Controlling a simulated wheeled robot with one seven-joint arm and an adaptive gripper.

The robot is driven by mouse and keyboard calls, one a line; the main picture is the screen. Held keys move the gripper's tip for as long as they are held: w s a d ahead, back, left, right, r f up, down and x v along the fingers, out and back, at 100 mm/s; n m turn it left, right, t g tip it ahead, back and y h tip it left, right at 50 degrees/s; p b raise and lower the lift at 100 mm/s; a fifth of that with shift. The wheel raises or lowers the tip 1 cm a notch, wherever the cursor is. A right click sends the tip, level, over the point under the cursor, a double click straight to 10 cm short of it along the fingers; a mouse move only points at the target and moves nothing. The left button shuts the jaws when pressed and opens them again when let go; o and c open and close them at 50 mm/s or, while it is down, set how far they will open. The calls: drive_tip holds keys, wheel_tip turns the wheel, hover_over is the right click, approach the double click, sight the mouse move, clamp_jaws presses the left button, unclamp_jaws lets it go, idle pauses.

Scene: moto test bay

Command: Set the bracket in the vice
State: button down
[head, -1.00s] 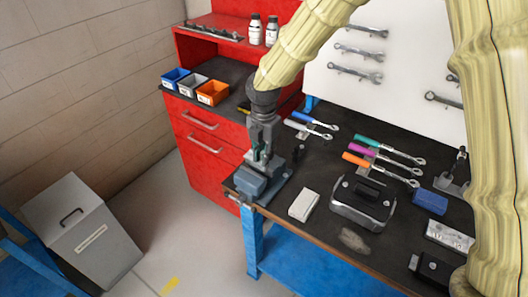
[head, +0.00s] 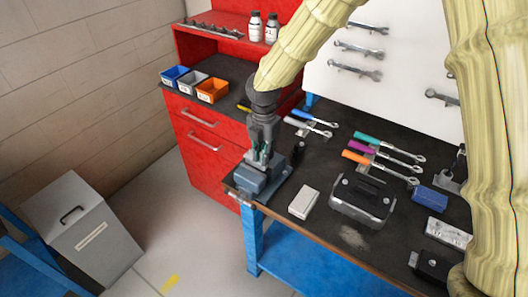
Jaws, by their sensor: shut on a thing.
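The vice (head: 252,181) is a blue-grey block on a base plate at the left front corner of the workbench. My gripper (head: 262,157) points down right over the vice. It is shut on a small piece with greenish sides, which I take to be the bracket; it is mostly hidden by the fingers. The piece's lower end is at the vice jaws. I cannot tell whether it sits between the jaws or just above them.
The workbench (head: 315,235) also bears a white box (head: 304,202), a grey case (head: 362,201), a blue block (head: 430,199) and several coloured-handled wrenches. A red cabinet (head: 205,140) stands behind on the left. A grey bin (head: 95,235) stands on the floor.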

drive_tip(key=shift+f+b, duration=0.55)
drive_tip(key=shift+f, duration=1.15)
drive_tip(key=c, duration=1.3)
unclamp_jaws()
drive_tip(key=shift+r, duration=0.1)
wheel_tip(320, 180, up, 12)
drive_tip(key=shift+f, duration=0.1)
